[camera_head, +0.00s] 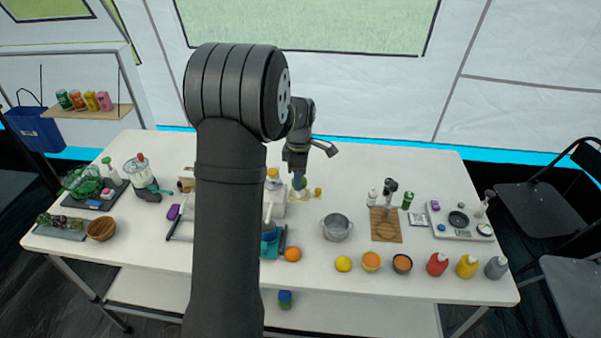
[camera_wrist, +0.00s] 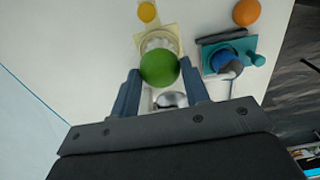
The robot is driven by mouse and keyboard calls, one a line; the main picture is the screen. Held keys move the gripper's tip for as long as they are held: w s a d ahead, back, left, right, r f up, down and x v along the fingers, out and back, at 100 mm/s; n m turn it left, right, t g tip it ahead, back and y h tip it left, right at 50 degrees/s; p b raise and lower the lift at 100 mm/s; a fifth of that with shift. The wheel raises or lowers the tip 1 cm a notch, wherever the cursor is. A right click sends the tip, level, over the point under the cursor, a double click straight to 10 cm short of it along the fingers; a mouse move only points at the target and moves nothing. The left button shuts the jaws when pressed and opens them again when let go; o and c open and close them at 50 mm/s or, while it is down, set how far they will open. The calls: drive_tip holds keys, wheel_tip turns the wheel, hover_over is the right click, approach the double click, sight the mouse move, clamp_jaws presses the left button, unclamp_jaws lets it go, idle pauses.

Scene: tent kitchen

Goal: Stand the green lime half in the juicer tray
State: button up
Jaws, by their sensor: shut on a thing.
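My gripper (camera_wrist: 160,80) is shut on the green lime half (camera_wrist: 160,68); its blue fingers are on either side of the rounded green skin. The cut face is hidden in the wrist view. The cream juicer tray (camera_wrist: 142,40), with a white ridged part (camera_wrist: 158,42) in it, shows behind and below the lime half. I cannot tell whether the lime half touches it. In the head view my gripper (camera_head: 298,180) points down over the pale yellow tray (camera_head: 298,197), and the lime half is too small to make out clearly.
A small yellow-orange fruit (camera_wrist: 147,12) lies beside the tray. A teal stand (camera_wrist: 210,48) with a blue part (camera_wrist: 222,61) is close by, with an orange (camera_wrist: 246,12) beyond it. In the head view a grey pot (camera_head: 336,228) stands to the right. White table shows between them.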

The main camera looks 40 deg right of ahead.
drive_tip(key=shift+f, duration=1.55)
drive_tip(key=shift+f, duration=0.5)
drive_tip(key=o, duration=0.5)
drive_tip(key=shift+r, duration=5.5)
wheel_tip(320, 180, down, 9)
drive_tip(key=shift+r, duration=0.1)
